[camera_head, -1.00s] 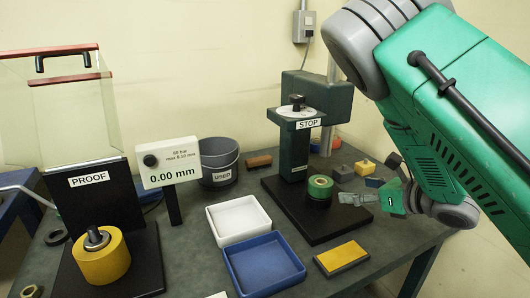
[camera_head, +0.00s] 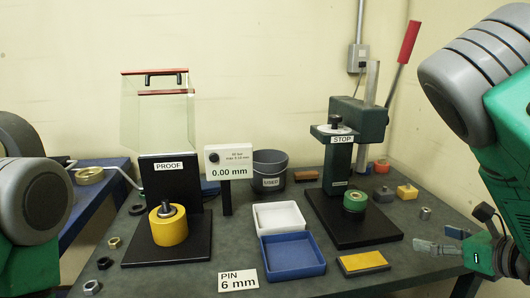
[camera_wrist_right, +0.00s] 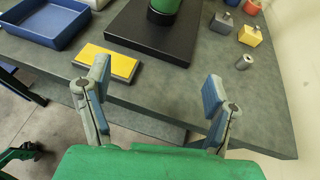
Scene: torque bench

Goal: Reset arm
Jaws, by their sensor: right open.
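My right gripper (camera_head: 440,248) is at the right of the head view, by the front right edge of the bench. It also shows in the right wrist view (camera_wrist_right: 155,95), with its two fingers wide apart and nothing between them. Beyond its fingers lies bare bench top and the black base of the press (camera_head: 345,160). My left arm shows at the left edge of the head view, but its gripper is out of the picture.
A yellow-topped block (camera_head: 362,262) lies near the front edge. The blue tray (camera_head: 262,268) and white tray (camera_head: 300,222) stand left of the press. A proof stand (camera_head: 205,235) holds a yellow cylinder (camera_head: 168,230). Small blocks and a metal cylinder (camera_head: 425,213) are at right.

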